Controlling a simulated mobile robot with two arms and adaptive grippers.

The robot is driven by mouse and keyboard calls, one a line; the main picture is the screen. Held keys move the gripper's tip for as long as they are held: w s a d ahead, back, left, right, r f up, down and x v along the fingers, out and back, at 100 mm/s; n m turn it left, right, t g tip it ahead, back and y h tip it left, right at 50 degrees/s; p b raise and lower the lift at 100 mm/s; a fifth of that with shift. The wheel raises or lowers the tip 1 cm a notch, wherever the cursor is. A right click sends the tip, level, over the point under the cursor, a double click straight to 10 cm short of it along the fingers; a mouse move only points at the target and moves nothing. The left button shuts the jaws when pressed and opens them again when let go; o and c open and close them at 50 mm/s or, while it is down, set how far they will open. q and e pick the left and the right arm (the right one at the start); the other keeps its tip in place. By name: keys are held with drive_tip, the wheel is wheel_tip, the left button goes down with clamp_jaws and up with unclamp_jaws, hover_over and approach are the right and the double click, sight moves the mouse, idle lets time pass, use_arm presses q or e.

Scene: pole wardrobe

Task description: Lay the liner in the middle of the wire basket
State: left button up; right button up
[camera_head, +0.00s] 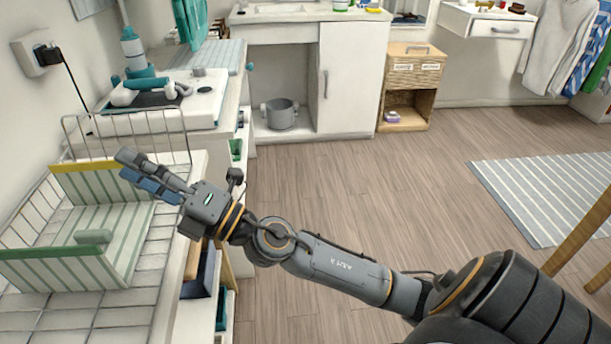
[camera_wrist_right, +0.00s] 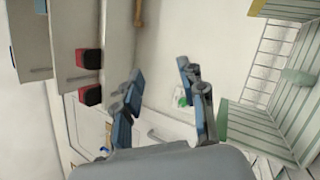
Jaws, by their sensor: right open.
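The liner (camera_head: 120,222) is green-and-white striped, with a floor, a raised back panel edged in yellow and a raised front panel edged in green. A pale green grip piece (camera_head: 94,237) sits on it. The liner appears to lie within the wire basket (camera_head: 128,116), whose thin wires show behind and left of it; its exact seating is unclear. In the wrist view, the liner (camera_wrist_right: 255,125) and the basket's wires (camera_wrist_right: 270,60) are at the right. My right gripper (camera_head: 146,178) is open and empty, above the liner's back right corner, fingers pointing left. It also shows in the wrist view (camera_wrist_right: 162,92).
The basket area is on a white tiled counter (camera_head: 135,298) along the left wall. A machine with teal parts (camera_head: 150,95) stands behind it. A grey pot (camera_head: 280,114) sits under the far counter. The wooden floor (camera_head: 360,190) in the middle is clear.

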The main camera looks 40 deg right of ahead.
drive_tip(key=d+f+m+h, duration=1)
drive_tip(key=m+h, duration=0.4)
drive_tip(key=m, duration=0.3)
drive_tip(key=s+d+f+m+g+h, duration=0.1)
drive_tip(key=s+d+f+m+g, duration=0.15)
drive_tip(key=f, duration=0.55)
drive_tip(key=s+d+f+m+g+h, duration=0.1)
drive_tip(key=s+d+f+m+g, duration=0.1)
drive_tip(key=s+f+m+g, duration=0.35)
drive_tip(key=s+a+f+m+g+y, duration=0.1)
drive_tip(key=s+a+f+g+y, duration=0.1)
drive_tip(key=s+f+g, duration=0.5)
drive_tip(key=s+a+f, duration=0.1)
drive_tip(key=s+f, duration=0.5)
drive_tip(key=s, duration=0.3)
drive_tip(key=shift+s+a+f+g+y, duration=0.25)
drive_tip(key=shift+a+f+g+y, duration=0.05)
drive_tip(key=shift+a+f+g, duration=0.1)
